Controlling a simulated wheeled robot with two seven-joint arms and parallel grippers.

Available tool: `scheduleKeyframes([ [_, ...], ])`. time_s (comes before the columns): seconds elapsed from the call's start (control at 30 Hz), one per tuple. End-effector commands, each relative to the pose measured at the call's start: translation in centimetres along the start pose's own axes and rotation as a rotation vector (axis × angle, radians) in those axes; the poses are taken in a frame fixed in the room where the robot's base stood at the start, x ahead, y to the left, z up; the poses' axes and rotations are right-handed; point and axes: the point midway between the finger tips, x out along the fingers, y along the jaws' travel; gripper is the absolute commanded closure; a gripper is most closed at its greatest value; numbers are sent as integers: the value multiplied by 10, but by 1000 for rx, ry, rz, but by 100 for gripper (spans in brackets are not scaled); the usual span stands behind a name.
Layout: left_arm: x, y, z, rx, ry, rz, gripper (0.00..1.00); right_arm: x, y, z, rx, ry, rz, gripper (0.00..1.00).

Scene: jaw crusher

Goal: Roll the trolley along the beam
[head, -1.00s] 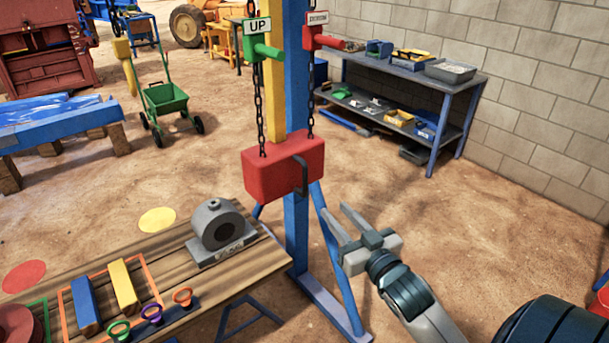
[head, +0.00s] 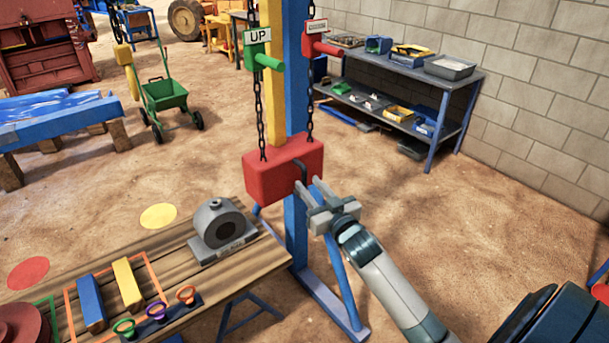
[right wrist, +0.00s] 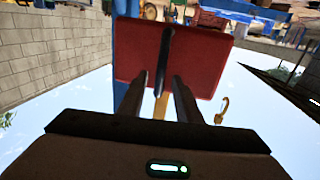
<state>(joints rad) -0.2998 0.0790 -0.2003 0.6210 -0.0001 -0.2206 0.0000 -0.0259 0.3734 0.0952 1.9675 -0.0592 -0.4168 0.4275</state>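A red block (head: 284,168) hangs on two dark chains in front of the blue post (head: 296,225). A black handle (head: 301,172) stands out from its front face. My right gripper (head: 308,190) is at the block's lower right front, its fingers spread and pointing at the handle. In the right wrist view the red block (right wrist: 200,62) fills the upper middle, and the black handle (right wrist: 164,60) lies in line with the gap between the open fingers (right wrist: 160,85). Neither finger clearly grips it. The beam and trolley are not clearly in view. My left gripper is not in view.
A green UP handle (head: 262,55) and a red handle (head: 322,45) hang above the block. A wooden table (head: 190,270) with a grey bearing housing (head: 219,226) stands at the lower left. A shelf (head: 405,75) stands by the wall.

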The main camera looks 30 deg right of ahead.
Motion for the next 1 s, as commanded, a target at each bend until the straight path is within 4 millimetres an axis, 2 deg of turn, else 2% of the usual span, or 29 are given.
scheduleKeyframes([
  [0.1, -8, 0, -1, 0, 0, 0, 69, 18, 0, -3, 0, 1, 1, 69],
  [0.3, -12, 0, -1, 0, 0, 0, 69, 35, 0, -1, 1, 0, 0, 69],
  [0.7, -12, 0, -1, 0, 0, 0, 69, 39, 0, 0, 1, 1, 0, 69],
  [0.83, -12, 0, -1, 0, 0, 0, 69, 39, 0, 0, 1, 0, 0, 100],
  [1.0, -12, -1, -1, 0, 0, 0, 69, 39, 0, 0, 1, 0, 0, 100],
])
